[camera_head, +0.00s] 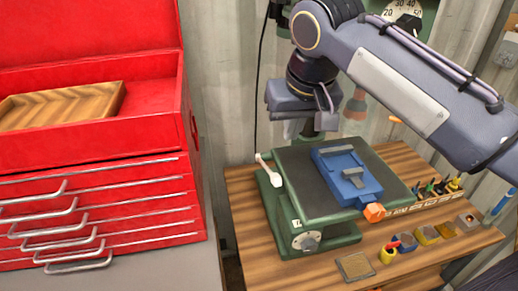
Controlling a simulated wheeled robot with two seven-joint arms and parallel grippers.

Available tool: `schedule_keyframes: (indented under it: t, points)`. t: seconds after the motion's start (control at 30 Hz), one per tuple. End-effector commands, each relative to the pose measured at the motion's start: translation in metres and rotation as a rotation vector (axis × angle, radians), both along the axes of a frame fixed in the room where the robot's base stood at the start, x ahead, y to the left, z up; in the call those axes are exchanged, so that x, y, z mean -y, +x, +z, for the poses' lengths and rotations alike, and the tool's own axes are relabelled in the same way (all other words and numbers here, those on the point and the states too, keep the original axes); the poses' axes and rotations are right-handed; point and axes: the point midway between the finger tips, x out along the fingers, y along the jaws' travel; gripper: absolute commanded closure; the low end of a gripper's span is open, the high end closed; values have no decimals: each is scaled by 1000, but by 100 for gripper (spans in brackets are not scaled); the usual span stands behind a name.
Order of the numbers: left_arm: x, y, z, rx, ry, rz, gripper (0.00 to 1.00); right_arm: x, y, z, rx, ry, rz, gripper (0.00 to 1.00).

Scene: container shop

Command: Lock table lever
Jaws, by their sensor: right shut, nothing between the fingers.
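The table lever (269,169) is a short light-coloured handle at the left edge of the green machine table (300,195). It slants up and to the left, and nothing touches it. My right gripper (325,102) comes in from the upper right and appears above and to the right of the lever in the picture, behind the blue vise. It is shut and empty, clear of the lever. My left gripper is out of view.
A wooden bench (245,215) carries small coloured containers (427,235) at right. A red tool chest (100,200) stands at left, with a gap between it and the bench.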

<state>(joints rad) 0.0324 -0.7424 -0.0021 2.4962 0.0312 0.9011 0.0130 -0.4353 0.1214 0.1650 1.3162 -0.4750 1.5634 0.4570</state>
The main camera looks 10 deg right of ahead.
Motion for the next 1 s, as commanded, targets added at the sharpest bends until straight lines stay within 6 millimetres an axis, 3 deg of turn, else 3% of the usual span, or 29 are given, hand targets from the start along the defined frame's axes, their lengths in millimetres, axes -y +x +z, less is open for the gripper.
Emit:
schedule_keyframes:
  t: [0.17, 0.57, 0.77, 1.0]
  points:
    - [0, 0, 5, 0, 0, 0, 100, -13, 10, 17, 4, -15, -12, 100]
    - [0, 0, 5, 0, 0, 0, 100, -14, 11, 15, 4, -16, -15, 100]
    - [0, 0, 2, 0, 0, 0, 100, -13, 19, -7, 0, -18, -15, 100]
    - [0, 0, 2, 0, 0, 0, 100, -14, 37, -55, 0, -17, -16, 100]
